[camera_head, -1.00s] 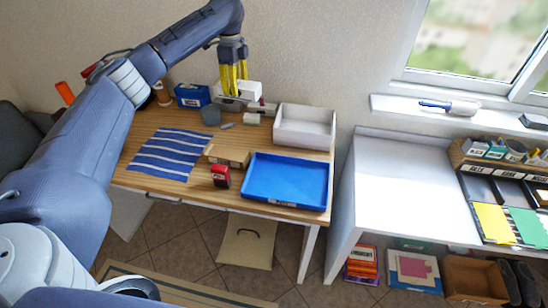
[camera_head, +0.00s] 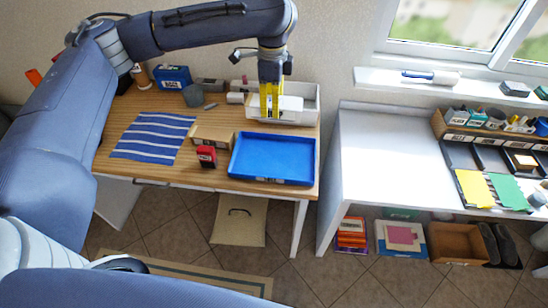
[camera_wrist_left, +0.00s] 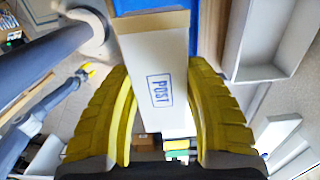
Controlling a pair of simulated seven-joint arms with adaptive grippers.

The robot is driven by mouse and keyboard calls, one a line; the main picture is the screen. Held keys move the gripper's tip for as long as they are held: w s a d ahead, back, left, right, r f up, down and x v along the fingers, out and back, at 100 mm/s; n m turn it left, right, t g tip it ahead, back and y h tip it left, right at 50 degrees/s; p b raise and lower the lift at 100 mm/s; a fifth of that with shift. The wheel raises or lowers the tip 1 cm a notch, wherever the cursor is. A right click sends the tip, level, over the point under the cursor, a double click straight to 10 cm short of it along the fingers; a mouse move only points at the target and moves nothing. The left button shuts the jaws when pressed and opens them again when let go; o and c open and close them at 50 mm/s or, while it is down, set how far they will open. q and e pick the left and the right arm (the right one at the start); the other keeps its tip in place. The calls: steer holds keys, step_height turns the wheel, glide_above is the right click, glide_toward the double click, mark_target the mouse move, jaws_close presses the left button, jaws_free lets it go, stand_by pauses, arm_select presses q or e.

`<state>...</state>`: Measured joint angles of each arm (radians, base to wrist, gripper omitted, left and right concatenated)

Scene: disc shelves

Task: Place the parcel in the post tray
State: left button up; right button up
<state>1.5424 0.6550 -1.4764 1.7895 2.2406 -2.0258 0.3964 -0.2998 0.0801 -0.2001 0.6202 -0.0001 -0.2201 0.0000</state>
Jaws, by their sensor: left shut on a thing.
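The parcel (camera_wrist_left: 158,85) is a white box with a blue POST mark and a brown strip at one end. It also shows in the head view (camera_head: 291,107). My left gripper (camera_head: 268,101) has yellow fingers and is shut on the parcel, which is above the back of the desk. A blue tray (camera_head: 272,181) lies at the desk's front right; the print on its front label is too small to read. A white tray (camera_head: 312,91) stands behind the parcel, partly hidden.
A brown box (camera_head: 212,138) and a red stamp-like item (camera_head: 207,156) sit left of the blue tray. A striped cloth (camera_head: 153,136) covers the desk's left. A blue box (camera_head: 173,77) and grey cup (camera_head: 194,95) are at the back. The white side table (camera_head: 385,160) has clear room.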

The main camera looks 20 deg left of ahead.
mark_target(273, 159)
arm_select(q)
step_height(273, 159, down, 20)
steer(key=shift+r, duration=0.1)
stand_by(0.7)
steer(key=shift+f, duration=0.2)
steer(key=o, duration=1.2)
steer(key=shift+o, duration=0.2)
steer(key=shift+r, duration=0.1)
step_height(273, 159, up, 12)
